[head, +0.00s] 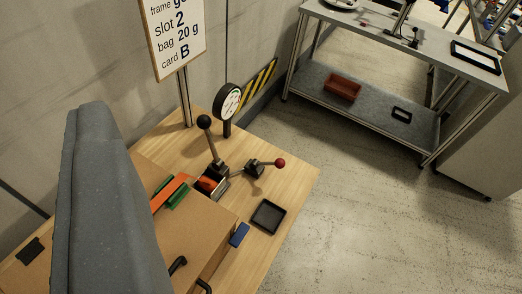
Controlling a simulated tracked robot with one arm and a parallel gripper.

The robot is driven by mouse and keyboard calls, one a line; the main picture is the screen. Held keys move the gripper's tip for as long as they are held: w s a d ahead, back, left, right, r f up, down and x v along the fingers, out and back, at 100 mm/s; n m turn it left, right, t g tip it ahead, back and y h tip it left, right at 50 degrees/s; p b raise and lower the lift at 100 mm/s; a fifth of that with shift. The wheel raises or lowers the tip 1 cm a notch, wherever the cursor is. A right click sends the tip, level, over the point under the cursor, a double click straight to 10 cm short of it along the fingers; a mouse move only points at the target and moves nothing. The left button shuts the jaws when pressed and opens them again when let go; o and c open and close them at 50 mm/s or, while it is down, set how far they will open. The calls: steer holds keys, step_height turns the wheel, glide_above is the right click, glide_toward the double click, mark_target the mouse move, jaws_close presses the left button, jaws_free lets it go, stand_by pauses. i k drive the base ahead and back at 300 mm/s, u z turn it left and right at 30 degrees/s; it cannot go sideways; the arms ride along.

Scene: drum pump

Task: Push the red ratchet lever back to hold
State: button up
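The red-knobbed lever (280,162) stands on the wooden bench. Its grey rod runs left to a small dark base (254,168), and it points right, low over the bench. A taller lever with a black ball (205,122) stands to its left, over a small metal holder with an orange-red piece (208,184) in it. Two dark curved parts (178,265) show at the bottom, by the brown box; I cannot tell whether they are my gripper's fingers or handles. Nothing is seen touching the red-knobbed lever.
A brown box (215,222) with green and orange strips fills the bench's left. A black tray (268,216), blue block (240,235), dial gauge (228,102) and sign (174,35) stand near. A grey shelf table (365,95) stands behind. The floor between is clear.

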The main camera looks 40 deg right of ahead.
mark_target(279, 162)
steer(key=u, duration=1)
steer(key=k, duration=0.95)
steer(key=z, duration=0.75)
steer(key=i, duration=1)
steer(key=u, duration=0.05)
